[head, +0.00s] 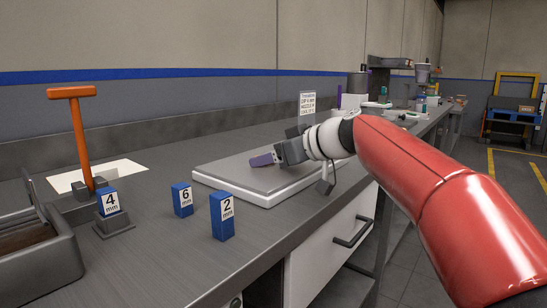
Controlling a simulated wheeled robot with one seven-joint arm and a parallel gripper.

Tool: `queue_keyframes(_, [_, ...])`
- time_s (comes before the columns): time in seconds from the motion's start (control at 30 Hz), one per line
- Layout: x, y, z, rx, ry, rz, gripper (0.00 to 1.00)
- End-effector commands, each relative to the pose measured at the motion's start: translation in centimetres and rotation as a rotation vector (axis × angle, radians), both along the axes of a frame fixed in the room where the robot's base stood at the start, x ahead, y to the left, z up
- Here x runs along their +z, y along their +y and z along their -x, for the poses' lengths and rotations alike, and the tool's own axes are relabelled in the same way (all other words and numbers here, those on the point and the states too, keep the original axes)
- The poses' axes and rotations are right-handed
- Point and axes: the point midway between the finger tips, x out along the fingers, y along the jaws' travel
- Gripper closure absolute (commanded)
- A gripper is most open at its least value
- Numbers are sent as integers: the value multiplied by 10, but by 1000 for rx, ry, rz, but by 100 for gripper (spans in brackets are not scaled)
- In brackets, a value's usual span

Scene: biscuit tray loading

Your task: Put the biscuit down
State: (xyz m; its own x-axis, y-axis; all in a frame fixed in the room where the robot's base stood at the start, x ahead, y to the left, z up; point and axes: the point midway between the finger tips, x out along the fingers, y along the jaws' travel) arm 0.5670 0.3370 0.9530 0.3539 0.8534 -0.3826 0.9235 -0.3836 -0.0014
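My gripper (279,155) reaches in from the right over a light grey plate with a white base (213,181) on the bench. The fingers hide part of the block.
Blue blocks marked 4 mm (110,203), 6 mm (182,199) and 2 mm (222,215) stand left of the plate. An orange-handled tool (79,130) stands upright behind them. A grey open bin (60,250) is at the front left. A small sign (307,103) stands behind my gripper.

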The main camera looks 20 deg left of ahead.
Motion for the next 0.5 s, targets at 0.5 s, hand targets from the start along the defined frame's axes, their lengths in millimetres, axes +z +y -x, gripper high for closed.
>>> queue_keyframes(0.5, [9,-18,7,-2,-3,-1,28])
